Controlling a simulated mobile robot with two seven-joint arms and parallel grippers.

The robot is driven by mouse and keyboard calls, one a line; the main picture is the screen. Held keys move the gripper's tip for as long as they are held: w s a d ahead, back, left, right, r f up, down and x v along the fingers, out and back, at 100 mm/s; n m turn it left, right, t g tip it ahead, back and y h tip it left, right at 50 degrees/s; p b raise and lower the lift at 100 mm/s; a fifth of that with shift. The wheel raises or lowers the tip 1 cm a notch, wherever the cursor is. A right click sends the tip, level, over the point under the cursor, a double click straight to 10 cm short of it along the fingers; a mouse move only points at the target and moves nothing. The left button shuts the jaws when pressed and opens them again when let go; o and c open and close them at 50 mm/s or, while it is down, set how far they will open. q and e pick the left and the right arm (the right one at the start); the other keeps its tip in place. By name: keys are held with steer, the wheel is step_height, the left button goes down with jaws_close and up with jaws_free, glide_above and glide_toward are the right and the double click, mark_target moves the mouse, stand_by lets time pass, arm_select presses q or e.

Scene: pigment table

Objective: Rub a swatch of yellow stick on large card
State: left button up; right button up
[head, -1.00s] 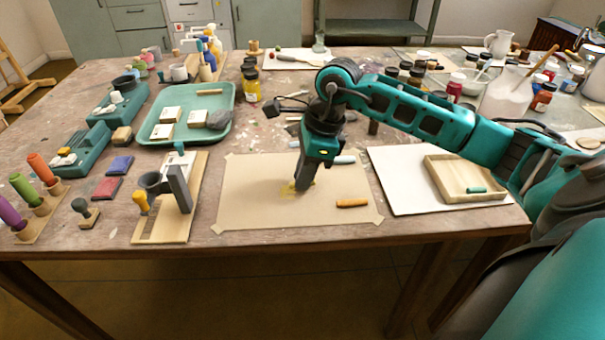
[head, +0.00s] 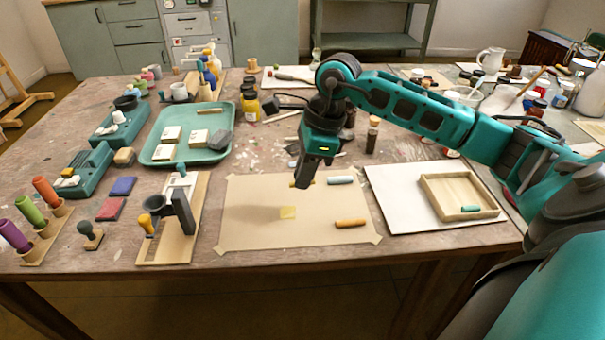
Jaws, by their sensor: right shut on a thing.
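The large card (head: 250,235) is a tan sheet taped at its corners near the table's front edge. My right gripper (head: 303,184) is shut above the card's back part, behind the swatch. A bit of the yellow stick (head: 293,184) shows at its fingertips; the fingers hide most of it. I cannot tell how high the stick is above the card. My left gripper is not in view.
An orange stick (head: 350,223) lies on the card's right part and a pale blue stick (head: 340,180) at its back edge. A white board (head: 395,218) with a wooden tray (head: 432,203) is on the right. A wooden stand (head: 188,240) is on the left.

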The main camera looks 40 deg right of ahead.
steer(key=shift+r+p, duration=1)
steer(key=shift+r, duration=0.7)
